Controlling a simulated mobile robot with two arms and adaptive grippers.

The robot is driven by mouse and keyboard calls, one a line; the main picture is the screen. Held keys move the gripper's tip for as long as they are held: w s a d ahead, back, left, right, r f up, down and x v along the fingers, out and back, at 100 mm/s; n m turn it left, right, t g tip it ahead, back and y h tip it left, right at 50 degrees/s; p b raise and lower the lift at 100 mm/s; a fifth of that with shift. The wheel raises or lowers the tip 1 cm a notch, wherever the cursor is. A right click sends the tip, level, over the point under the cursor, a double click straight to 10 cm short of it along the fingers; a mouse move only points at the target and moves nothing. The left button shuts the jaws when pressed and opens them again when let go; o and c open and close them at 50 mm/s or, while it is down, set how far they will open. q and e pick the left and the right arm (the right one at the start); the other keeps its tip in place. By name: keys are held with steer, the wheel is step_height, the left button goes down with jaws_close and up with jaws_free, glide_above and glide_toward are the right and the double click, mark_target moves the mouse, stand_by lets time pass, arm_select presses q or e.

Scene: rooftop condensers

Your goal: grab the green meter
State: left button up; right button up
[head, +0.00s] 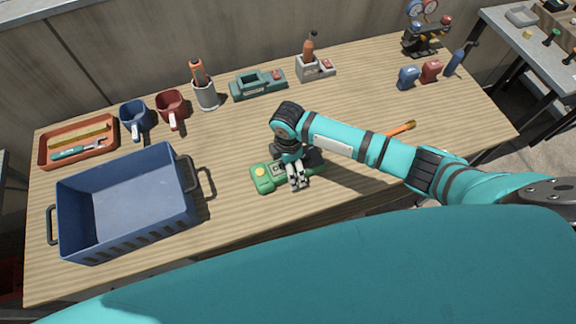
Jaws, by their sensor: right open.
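The green meter (261,179) lies on the wooden table, near the middle of its front half. My left gripper is not in view.
A blue crate (75,218) stands left of the meter, with bare table between. An orange-handled tool (402,127) lies behind my right arm.

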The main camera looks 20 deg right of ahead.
steer(key=shift+w, duration=0.1)
steer(key=c, duration=1.7)
steer(key=shift+r, duration=0.15)
